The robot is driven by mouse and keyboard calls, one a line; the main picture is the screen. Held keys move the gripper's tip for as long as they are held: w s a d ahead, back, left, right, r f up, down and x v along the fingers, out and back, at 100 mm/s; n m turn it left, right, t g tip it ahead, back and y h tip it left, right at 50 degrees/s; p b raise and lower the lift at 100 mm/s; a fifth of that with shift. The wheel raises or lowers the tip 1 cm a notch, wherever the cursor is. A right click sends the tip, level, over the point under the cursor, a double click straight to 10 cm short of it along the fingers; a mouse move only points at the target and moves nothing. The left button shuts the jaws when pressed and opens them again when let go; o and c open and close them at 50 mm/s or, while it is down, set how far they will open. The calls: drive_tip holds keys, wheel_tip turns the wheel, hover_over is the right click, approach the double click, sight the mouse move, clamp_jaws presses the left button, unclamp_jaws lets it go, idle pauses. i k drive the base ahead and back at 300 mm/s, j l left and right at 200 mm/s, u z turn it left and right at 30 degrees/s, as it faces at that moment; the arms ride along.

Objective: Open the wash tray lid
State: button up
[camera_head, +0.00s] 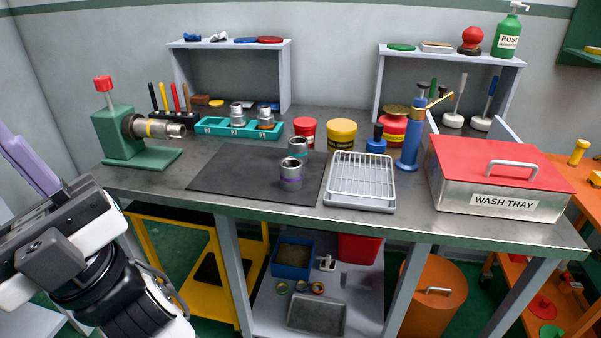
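The wash tray (492,202) is a metal box labelled "WASH TRAY" at the right end of the workbench. Its red lid (470,162) lies over the top and looks closed, with a silver bar handle (512,164) on it. My gripper (28,162) is at the far left edge of the view, well away from the tray and left of the bench. A lavender finger part shows, but the picture edge cuts the gripper off. I cannot tell whether it is open or shut.
A blue pump bottle (411,140) stands close to the tray's left side. A wire drying rack (362,178), a dark mat (235,178) with metal fittings and a green vise (125,135) are further left. A shelf (450,56) stands behind the tray.

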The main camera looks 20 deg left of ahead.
sight(465, 159)
drive_tip(key=i+l, duration=0.75)
drive_tip(key=i, duration=0.15)
drive_tip(key=i+u, duration=0.05)
